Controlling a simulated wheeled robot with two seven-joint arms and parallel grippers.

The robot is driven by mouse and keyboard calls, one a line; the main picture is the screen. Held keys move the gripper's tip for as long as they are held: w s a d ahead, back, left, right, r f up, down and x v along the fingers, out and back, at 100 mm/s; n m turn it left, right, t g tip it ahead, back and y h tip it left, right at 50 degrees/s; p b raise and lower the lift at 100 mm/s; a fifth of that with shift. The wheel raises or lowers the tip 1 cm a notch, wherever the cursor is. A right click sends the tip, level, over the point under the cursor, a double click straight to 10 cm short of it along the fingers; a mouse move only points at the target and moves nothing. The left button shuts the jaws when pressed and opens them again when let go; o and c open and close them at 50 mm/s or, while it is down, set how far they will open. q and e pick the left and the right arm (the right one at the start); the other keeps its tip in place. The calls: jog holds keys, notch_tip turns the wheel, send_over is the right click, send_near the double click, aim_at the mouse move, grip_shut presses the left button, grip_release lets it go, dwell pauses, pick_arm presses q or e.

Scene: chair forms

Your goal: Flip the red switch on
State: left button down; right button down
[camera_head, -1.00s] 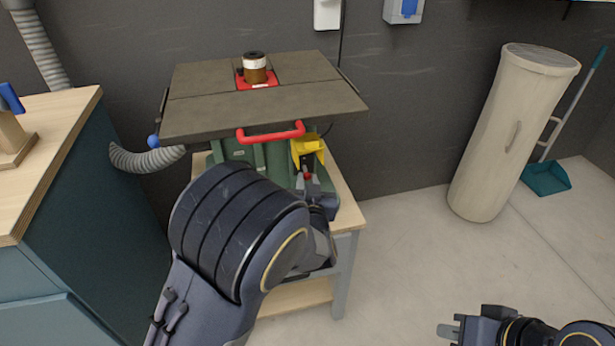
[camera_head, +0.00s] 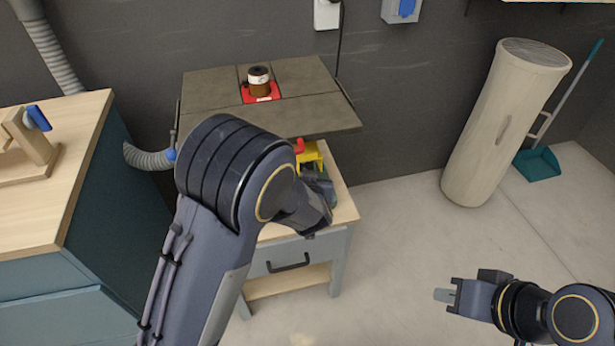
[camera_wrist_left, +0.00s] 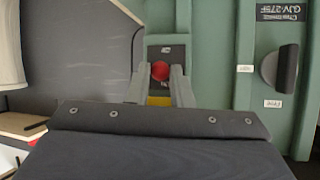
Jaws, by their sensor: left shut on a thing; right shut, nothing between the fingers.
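The red switch (camera_wrist_left: 160,71) is a round red knob on a dark plate, set in the green front of the machine (camera_wrist_left: 213,55) in the left wrist view. My left gripper (camera_wrist_left: 160,82) has its two grey fingers on either side of the knob and is shut on it. A bit of yellow shows between the fingers, below the knob. My right gripper (camera_head: 450,297) is shut and empty, over the floor at the lower right.
The machine's grey top (camera_head: 310,115) overhangs the switch area, with a yellow part (camera_head: 307,157) at its front. A wooden workbench (camera_head: 75,125) stands at left. A tall pale cylinder (camera_head: 500,130) and a teal dustpan (camera_head: 538,163) stand at right. The floor between is clear.

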pick_arm(q)
jog(key=c, duration=1.3)
grip_release()
jog(key=p+v, duration=0.1)
jog(key=v, duration=0.6)
jog(key=shift+s+r, duration=0.2)
jog(key=shift+s, duration=0.15)
jog(key=shift+o, duration=0.5)
